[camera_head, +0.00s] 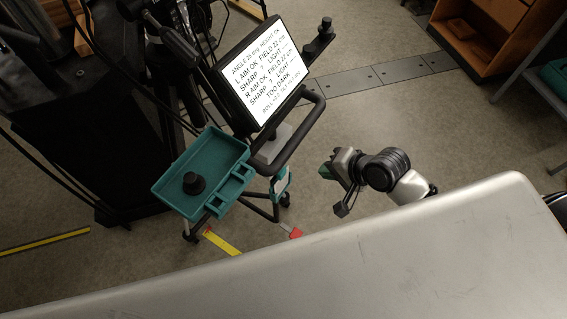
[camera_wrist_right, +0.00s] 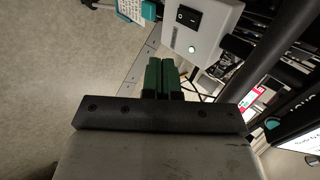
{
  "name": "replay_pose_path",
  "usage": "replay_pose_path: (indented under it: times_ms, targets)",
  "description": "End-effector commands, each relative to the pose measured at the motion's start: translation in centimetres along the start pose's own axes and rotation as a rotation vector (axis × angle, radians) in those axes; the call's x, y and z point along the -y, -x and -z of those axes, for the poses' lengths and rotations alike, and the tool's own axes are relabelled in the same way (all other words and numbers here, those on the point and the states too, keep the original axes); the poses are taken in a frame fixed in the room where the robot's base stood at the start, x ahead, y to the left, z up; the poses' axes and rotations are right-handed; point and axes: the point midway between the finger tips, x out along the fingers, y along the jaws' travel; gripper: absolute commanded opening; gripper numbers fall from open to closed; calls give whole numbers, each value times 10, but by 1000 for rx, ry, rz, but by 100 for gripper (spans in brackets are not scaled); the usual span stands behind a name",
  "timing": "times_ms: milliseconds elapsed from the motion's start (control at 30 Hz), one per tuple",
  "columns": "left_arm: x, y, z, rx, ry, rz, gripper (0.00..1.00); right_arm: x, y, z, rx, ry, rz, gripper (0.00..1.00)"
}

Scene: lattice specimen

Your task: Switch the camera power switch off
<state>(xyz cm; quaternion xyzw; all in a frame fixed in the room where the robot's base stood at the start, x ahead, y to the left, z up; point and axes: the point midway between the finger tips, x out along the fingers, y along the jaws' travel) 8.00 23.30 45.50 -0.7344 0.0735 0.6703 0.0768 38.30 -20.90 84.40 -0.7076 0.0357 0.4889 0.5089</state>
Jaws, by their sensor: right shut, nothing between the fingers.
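The camera power switch (camera_wrist_right: 188,16) is a black rocker on a pale grey box (camera_wrist_right: 205,30) at the top of the right wrist view. A lit greenish-white lamp (camera_wrist_right: 192,49) sits below it on the same face. I cannot make out which way the rocker is tilted. My right gripper (camera_wrist_right: 164,66) has green fingers, shut together and empty, pointing toward the box. The fingertips appear below the lamp and apart from the switch. In the head view my right gripper (camera_head: 327,171) is right of the teal cart. My left gripper is not in view.
A dark handle rail (camera_head: 307,128) lies near my right arm. A wooden cabinet (camera_head: 478,60) stands at upper right.

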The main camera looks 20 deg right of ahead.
Motion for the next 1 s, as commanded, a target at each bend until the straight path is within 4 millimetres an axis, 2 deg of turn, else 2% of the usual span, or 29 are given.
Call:
replay_pose_path:
  times_ms: [467,667,1000]
  targets:
    - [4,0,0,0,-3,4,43,2,-3,-1,4,-4,4,0]
    - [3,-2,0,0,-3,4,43,3,-33,-1,4,-5,4,0]
    - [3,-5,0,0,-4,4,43,5,-104,-2,5,-4,5,0]
